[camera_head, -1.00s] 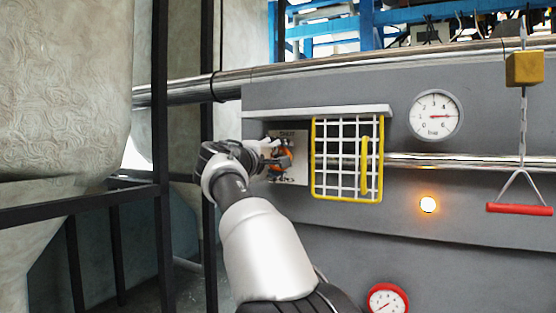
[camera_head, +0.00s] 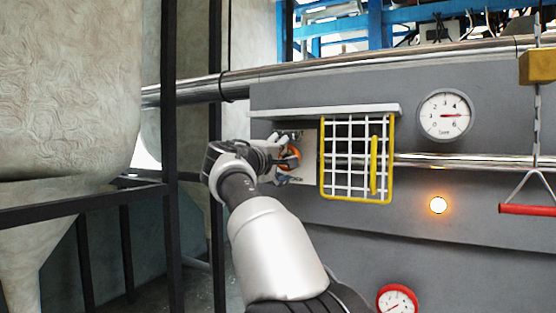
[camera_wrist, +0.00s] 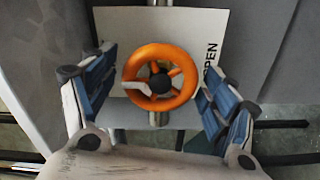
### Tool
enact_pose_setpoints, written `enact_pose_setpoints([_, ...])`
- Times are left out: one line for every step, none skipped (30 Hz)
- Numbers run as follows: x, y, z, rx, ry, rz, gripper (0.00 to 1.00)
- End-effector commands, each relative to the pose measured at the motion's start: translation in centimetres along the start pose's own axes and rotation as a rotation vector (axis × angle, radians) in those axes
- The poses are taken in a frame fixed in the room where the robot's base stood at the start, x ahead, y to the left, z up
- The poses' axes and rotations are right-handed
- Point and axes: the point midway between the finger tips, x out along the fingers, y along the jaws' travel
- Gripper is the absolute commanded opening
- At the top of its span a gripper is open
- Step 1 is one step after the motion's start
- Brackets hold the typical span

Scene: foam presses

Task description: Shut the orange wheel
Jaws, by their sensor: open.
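The orange wheel (camera_wrist: 160,77) is a small spoked handwheel with a dark hub and one pale spoke. It sits on a pipe in front of a white plate (camera_wrist: 113,28) with the word "OPEN" at its right. In the head view the wheel (camera_head: 291,157) is partly hidden by my gripper. My gripper (camera_wrist: 150,100) is open, with its blue-padded fingers standing apart to the left and right of the wheel. No contact shows between the fingers and the rim. In the head view my gripper (camera_head: 285,158) is at the plate.
A yellow-framed guard with a white grid (camera_head: 345,158) stands just right of the plate. A shelf ledge (camera_head: 330,111) runs above both. Gauges (camera_head: 445,115), a lit orange lamp (camera_head: 438,205) and a hanging red handle (camera_head: 528,210) are further right. Dark frame posts (camera_head: 169,150) stand left.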

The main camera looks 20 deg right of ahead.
Motion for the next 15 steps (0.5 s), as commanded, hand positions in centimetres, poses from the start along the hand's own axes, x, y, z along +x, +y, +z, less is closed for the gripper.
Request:
enact_pose_setpoints([-0.7, 0.1, -0.1, 0.0, 0.002, 0.0, 0.79])
enact_pose_setpoints([-1.0, 0.1, -0.1, 0.0, 0.003, -0.001, 0.79])
enact_pose_setpoints([-1.7, 0.1, -0.1, 0.0, 0.003, 0.0, 0.79])
enact_pose_setpoints([-2.2, 0.1, 0.0, -0.001, 0.004, 0.0, 0.79])
enact_pose_setpoints([-2.9, 0.2, -0.1, 0.0, 0.006, 0.0, 0.79])
enact_pose_setpoints([-3.8, 0.1, -0.1, 0.0, 0.005, -0.001, 0.79])
enact_pose_setpoints([-4.5, 0.2, -0.1, 0.0, 0.006, 0.0, 0.79])
enact_pose_setpoints([-5.2, 0.1, -0.1, 0.0, 0.006, -0.001, 0.79])
enact_pose_setpoints([-6.1, 0.1, -0.1, 0.0, 0.005, -0.001, 0.79])
enact_pose_setpoints([-6.7, 0.1, -0.1, 0.0, 0.006, 0.0, 0.79])
enact_pose_setpoints([-7.3, 0.1, -0.1, 0.001, 0.005, 0.0, 0.79])
enact_pose_setpoints([-8.1, 0.1, -0.1, 0.0, 0.005, -0.001, 0.79])
enact_pose_setpoints([-8.6, 0.1, -0.1, 0.0, 0.005, -0.001, 0.79])
enact_pose_setpoints([-9.1, 0.1, 0.0, 0.001, 0.004, 0.0, 0.79])
enact_pose_setpoints([-9.7, 0.1, -0.1, 0.001, 0.004, 0.0, 0.79])
